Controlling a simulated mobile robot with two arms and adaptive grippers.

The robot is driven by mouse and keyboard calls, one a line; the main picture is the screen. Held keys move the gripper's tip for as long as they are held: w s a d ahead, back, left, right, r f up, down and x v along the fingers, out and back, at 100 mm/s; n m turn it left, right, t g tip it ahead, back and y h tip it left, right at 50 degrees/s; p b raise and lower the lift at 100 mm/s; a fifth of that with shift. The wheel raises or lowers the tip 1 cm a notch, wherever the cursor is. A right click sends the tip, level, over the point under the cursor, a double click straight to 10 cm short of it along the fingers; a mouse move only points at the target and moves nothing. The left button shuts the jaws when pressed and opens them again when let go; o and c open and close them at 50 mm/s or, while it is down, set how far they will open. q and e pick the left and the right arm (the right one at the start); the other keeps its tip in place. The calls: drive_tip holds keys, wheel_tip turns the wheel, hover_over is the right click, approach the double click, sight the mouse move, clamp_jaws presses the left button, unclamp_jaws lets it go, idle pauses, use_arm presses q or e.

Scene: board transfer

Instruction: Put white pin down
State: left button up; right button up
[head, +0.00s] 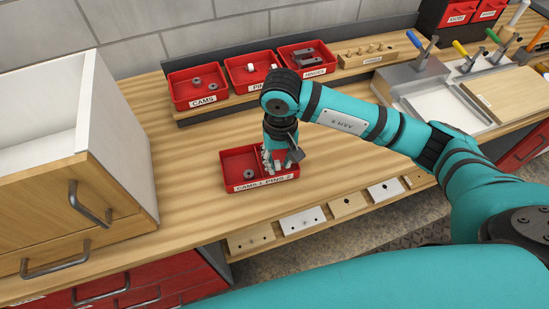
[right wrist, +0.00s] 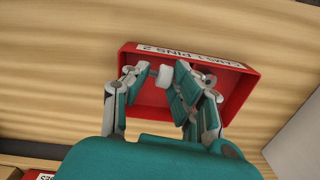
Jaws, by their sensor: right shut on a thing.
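The white pin (right wrist: 163,77) sits between the fingertips of my right gripper (right wrist: 156,75) in the right wrist view. The gripper is shut on it, over the red two-compartment tray labelled "CAMS / PINS 2" (right wrist: 243,80). In the head view, my right gripper (head: 279,163) points down into the right compartment of that tray (head: 228,178). The fingers hide much of this compartment, and I cannot tell whether the pin touches the floor. A grey cam (head: 249,174) lies in the left compartment. My left gripper is not in view.
Red bins of cams (head: 190,104), pins (head: 235,84) and hinges (head: 290,66) stand behind. A wooden drawer cabinet (head: 125,145) is at left. Drilled blocks (head: 302,220) line the front edge. Tools and a tray (head: 440,106) are at right. Bench left of the red tray is clear.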

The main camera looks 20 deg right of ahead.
sight(275, 161)
drive_tip(key=shift+w+a, duration=0.35)
drive_tip(key=shift+w, duration=0.25)
wheel_tip(275, 161, down, 3)
drive_tip(key=shift+w+f+p, duration=0.1)
drive_tip(key=shift+p, duration=1)
drive_tip(key=shift+f, duration=0.25)
drive_tip(key=shift+f+b, duration=0.2)
drive_tip(key=shift+b, duration=0.1)
drive_tip(key=o, duration=0.5)
drive_tip(key=shift+r, duration=0.15)
